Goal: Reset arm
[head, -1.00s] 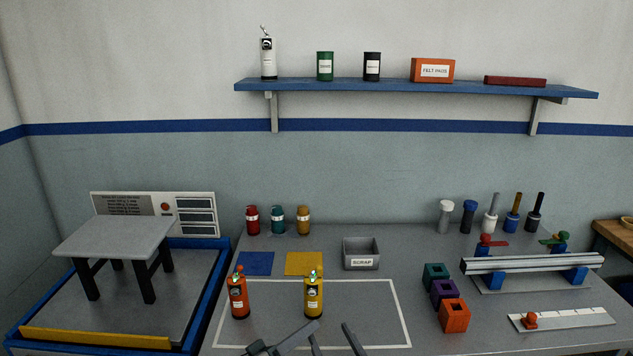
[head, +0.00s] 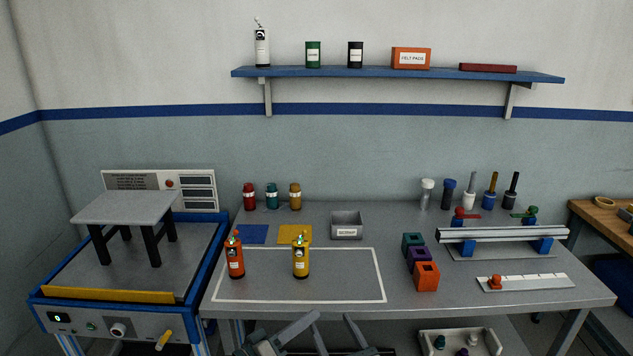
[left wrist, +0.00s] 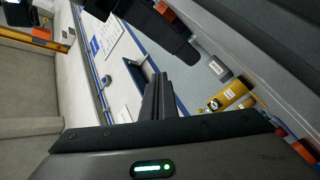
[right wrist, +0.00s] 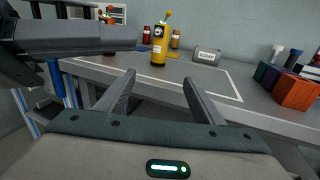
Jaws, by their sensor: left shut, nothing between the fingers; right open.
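My left gripper (head: 312,316) reaches in at the bottom of the head view, in front of the bench's front edge, shut and empty. Its closed fingers also show in the left wrist view (left wrist: 158,85). My right gripper (head: 336,318) is beside it on the right, open and empty, with its fingers pointing towards the bench.
The grey bench (head: 340,303) carries an orange bottle (head: 235,259), a yellow bottle (head: 301,260), a scrap bin (head: 346,226) and several coloured blocks (head: 426,277). A blue-framed test rig (head: 130,315) with a stool stands left. A white tray (head: 450,332) sits below the bench.

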